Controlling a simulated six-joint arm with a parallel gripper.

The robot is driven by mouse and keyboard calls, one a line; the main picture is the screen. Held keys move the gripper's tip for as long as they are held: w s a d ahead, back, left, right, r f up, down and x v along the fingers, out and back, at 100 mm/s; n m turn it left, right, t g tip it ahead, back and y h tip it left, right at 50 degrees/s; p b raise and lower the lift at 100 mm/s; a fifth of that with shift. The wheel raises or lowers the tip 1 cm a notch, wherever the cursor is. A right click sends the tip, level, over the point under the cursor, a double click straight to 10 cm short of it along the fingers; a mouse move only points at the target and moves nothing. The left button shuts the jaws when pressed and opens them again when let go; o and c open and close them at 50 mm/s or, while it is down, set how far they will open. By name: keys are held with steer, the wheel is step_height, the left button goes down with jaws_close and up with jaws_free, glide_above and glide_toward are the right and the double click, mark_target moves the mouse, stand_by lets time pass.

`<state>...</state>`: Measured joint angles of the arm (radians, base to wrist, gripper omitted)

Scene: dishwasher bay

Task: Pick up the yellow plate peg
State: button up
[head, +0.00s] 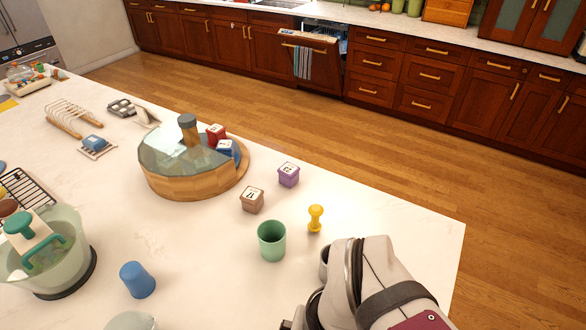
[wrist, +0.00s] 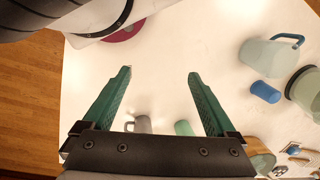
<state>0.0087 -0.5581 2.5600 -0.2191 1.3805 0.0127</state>
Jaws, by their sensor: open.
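The yellow plate peg (head: 316,218) stands upright on the white counter in the head view, a small spool-like piece with a rounded top. It is just right of and behind the green cup (head: 272,241), apart from it. I cannot make out the peg in the wrist view. My gripper (wrist: 157,74) is open and empty, its two green fingers wide apart over bare counter. In the head view my arm fills the lower right, in front of the peg, and the fingers are not clearly visible.
A brown block (head: 252,199) and a purple block (head: 288,174) stand behind the peg. A round wooden tub (head: 180,184) lies further back left. The counter's right edge is near.

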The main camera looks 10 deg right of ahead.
steer(key=shift+c, duration=0.4)
steer(key=c, duration=0.4)
steer(key=w+a+f+t, duration=0.2)
steer(key=w+f, duration=0.1)
steer(key=w, duration=0.3)
steer(key=w+a+f+t, duration=0.1)
steer(key=w+a+f, duration=0.1)
steer(key=w, duration=0.5)
steer(key=m+t+h, duration=0.1)
steer(key=t+h, duration=0.7)
steer(key=h, duration=0.1)
glide_toward(314, 219)
steer(key=shift+t, duration=0.3)
steer(key=x, duration=1.1)
steer(key=shift+s+d+f, duration=0.1)
steer(key=shift+d+f, duration=0.05)
steer(key=shift+f, duration=0.05)
